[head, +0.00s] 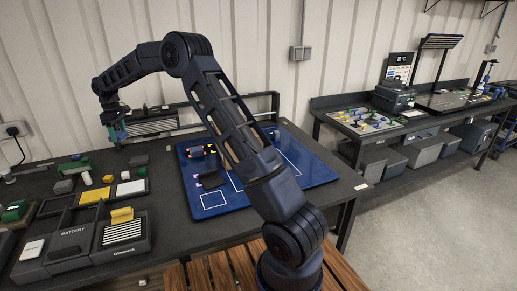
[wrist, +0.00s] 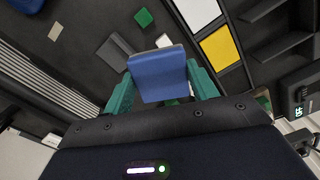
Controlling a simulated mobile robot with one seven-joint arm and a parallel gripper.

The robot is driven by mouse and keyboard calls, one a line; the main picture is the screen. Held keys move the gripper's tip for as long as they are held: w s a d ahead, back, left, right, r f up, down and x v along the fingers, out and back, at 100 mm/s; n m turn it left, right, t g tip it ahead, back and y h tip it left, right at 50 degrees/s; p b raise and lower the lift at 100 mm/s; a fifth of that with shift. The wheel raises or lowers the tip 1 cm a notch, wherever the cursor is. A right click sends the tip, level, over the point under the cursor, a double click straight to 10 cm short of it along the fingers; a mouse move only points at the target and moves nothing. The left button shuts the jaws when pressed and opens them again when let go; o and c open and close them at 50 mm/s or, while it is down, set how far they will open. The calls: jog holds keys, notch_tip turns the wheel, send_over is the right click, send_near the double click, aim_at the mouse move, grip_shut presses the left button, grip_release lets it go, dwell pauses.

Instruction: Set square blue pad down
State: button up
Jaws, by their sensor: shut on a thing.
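The square blue pad (wrist: 158,72) is between the two green fingers of my gripper (wrist: 160,88) in the wrist view. The gripper is shut on it and holds it over the dark bench top. In the head view my gripper (head: 117,134) hangs at the back left of the bench, above loose parts. The pad is too small to make out clearly there.
A green block (wrist: 143,17), grey pieces and a white card (wrist: 197,11) with a yellow one (wrist: 221,46) lie below. Compartment trays (head: 70,232) stand at the bench's front left. A blue mat (head: 213,213) lies to the right. A rail runs behind.

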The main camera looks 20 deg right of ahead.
jog(key=w+d+r+m, duration=0.1)
jog(key=w+d+m, duration=0.25)
jog(key=d, duration=1.85)
jog(key=w+d+m, duration=0.3)
jog(key=w+d, duration=0.1)
jog(key=d, duration=1.8)
jog(key=m, duration=0.6)
send_over(293, 148)
notch_tip(293, 148, down, 20)
jog(key=shift+s+a+r, duration=0.15)
jog(key=shift+r, duration=0.1)
jog(key=shift+f, duration=0.1)
jog(key=o, duration=1)
